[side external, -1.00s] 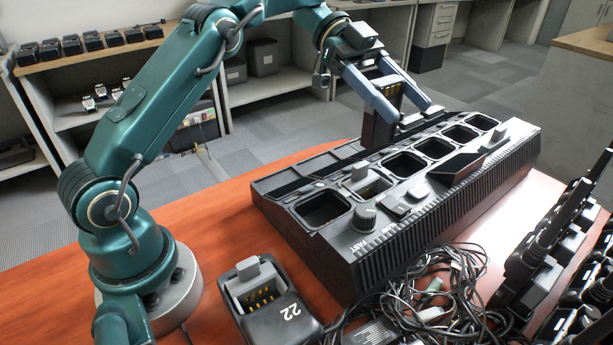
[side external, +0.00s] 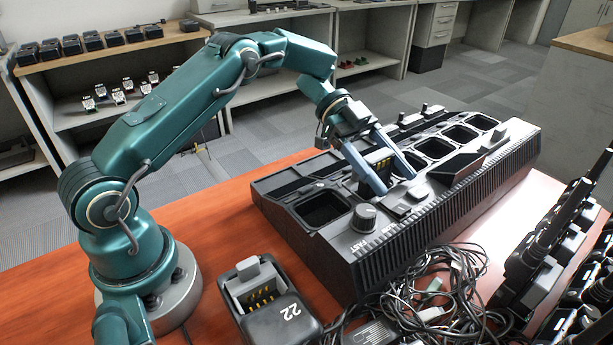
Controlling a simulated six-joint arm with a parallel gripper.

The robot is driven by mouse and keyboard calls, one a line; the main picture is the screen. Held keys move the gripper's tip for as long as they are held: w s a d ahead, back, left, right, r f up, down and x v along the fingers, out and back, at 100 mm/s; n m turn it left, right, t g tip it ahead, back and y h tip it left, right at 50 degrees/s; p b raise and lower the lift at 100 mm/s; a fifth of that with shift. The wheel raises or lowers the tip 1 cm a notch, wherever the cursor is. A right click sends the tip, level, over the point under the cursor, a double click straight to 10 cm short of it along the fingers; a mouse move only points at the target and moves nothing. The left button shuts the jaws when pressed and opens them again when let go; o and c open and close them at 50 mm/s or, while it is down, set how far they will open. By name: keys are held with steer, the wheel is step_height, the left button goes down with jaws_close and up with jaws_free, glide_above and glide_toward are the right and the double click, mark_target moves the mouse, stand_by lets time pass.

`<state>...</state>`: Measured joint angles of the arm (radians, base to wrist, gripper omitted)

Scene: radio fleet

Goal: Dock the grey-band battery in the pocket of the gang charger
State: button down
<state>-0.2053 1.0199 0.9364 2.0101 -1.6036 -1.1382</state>
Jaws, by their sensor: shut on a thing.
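The battery is upright between the fingers, low over the near half of the gang charger (side external: 430,215). It is at about the second pocket from the near-left end, which the fingers and battery mostly cover. I cannot tell whether the battery's lower end is inside the pocket or just above it. Its grey band cannot be made out. The nearest pocket (side external: 323,208) is empty, and several pockets farther along stand open.
A single charger marked 22 (side external: 268,300) stands in front of the gang charger. A tangle of cables (side external: 440,290) lies along its right side. Several radios (side external: 545,250) stand at the right edge. The orange table (side external: 225,215) is clear between my base and the charger.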

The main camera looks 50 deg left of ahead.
steer(key=shift+f, duration=0.15)
jaws_free()
